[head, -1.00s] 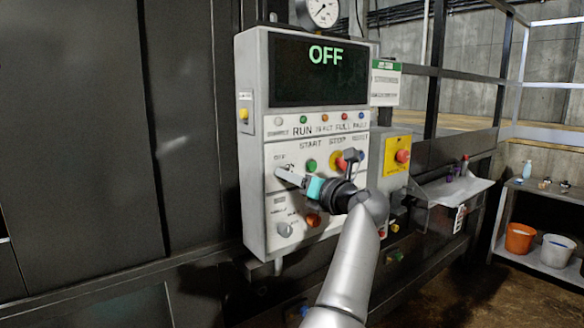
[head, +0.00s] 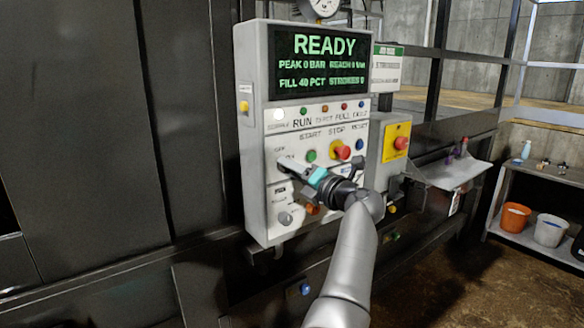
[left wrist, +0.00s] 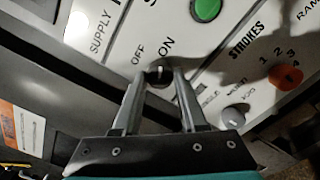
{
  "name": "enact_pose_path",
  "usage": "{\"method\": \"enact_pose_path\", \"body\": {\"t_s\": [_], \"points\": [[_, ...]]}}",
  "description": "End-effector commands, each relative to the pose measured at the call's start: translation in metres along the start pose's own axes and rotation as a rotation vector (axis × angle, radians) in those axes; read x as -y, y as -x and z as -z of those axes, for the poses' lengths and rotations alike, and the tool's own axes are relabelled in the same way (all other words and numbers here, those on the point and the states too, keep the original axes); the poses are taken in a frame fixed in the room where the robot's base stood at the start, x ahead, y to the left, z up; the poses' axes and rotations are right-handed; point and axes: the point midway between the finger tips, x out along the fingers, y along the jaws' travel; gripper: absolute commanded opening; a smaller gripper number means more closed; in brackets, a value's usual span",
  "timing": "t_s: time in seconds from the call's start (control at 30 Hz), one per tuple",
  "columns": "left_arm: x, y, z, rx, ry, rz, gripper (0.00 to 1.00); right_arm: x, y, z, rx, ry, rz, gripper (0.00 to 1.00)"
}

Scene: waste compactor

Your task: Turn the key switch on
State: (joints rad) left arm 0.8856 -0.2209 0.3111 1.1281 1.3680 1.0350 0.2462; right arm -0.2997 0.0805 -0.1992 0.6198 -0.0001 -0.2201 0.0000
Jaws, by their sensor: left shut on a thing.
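The control panel (head: 256,150) stands upright ahead, and its screen (head: 318,65) reads READY with several lines of figures. The key switch (left wrist: 158,75) is at the panel's left side, between OFF and ON labels in the left wrist view. My left gripper (left wrist: 157,78) is shut on the key switch, a finger on each side of it. In the head view my left gripper (head: 286,165) reaches the panel from the right and hides most of the switch. The exact angle of the key is hard to tell. My right gripper is not in view.
A green start button (head: 310,156) and a red stop button (head: 343,152) sit close to my gripper. Another knob (head: 285,218) is below. A yellow box with a red button (head: 401,143) stands to the right. A shelf with buckets (head: 515,216) is at far right.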

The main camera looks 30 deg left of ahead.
Motion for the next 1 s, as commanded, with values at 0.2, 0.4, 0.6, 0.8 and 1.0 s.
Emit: {"method": "enact_pose_path", "body": {"t_s": [0.2, 0.4, 0.6, 0.8, 1.0], "points": [[0.0006, 0.0002, 0.0004, 0.0, -0.005, -0.001, 0.0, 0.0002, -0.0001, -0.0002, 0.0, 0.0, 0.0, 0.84], [0.0005, 0.0001, 0.0004, 0.0, -0.004, -0.001, 0.54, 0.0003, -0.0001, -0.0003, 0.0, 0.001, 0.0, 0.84], [0.0002, 0.0001, 0.0002, 0.0, -0.003, -0.001, 0.71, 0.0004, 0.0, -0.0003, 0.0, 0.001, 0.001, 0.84], [0.0001, 0.0001, 0.0, 0.0, -0.002, -0.001, 0.71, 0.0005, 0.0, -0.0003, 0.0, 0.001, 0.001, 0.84], [0.0011, 0.0044, -0.0002, -0.001, -0.001, -0.001, 0.71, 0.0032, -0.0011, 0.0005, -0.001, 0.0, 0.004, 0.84]]}}
